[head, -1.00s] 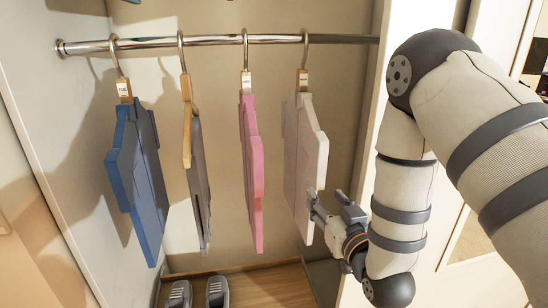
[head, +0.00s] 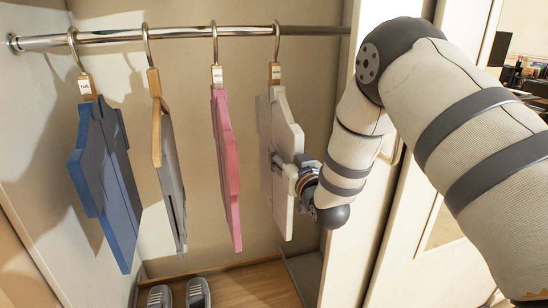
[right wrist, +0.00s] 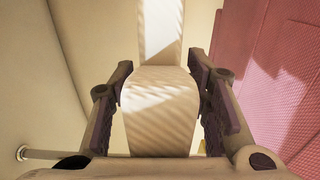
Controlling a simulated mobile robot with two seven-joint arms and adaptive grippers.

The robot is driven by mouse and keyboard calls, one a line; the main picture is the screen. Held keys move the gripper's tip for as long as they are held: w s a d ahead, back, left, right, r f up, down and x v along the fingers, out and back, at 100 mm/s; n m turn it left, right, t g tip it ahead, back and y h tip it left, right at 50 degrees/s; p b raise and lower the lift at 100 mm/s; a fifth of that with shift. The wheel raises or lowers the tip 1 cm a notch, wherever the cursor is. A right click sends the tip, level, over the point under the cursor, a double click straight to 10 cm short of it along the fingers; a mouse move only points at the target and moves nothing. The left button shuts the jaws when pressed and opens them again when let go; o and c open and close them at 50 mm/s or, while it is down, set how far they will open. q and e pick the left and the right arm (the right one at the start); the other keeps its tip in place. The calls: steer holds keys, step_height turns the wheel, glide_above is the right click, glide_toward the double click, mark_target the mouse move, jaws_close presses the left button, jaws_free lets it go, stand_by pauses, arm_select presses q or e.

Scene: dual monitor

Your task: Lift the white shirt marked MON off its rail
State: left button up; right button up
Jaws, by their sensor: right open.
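The white shirt (head: 281,125) hangs by a hook at the right end of the row on the metal rail (head: 180,34). The small tag (head: 275,72) at its hanger is too small to read surely. My right gripper (head: 284,171) is at the shirt's side edge, below the shoulder. In the right wrist view, the open fingers (right wrist: 160,82) stand on either side of the white shirt's narrow edge (right wrist: 160,115), with gaps on both sides. My left gripper is out of view.
A pink shirt (head: 226,165) hangs close to the left, and fills the right of the wrist view. A grey one (head: 172,185) and a blue one (head: 108,185) hang further left. Grey shoes (head: 198,293) stand on the floor. The closet's side wall (head: 350,200) is close on the right.

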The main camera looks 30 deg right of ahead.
jaws_close()
steer(key=shift+r, duration=0.1)
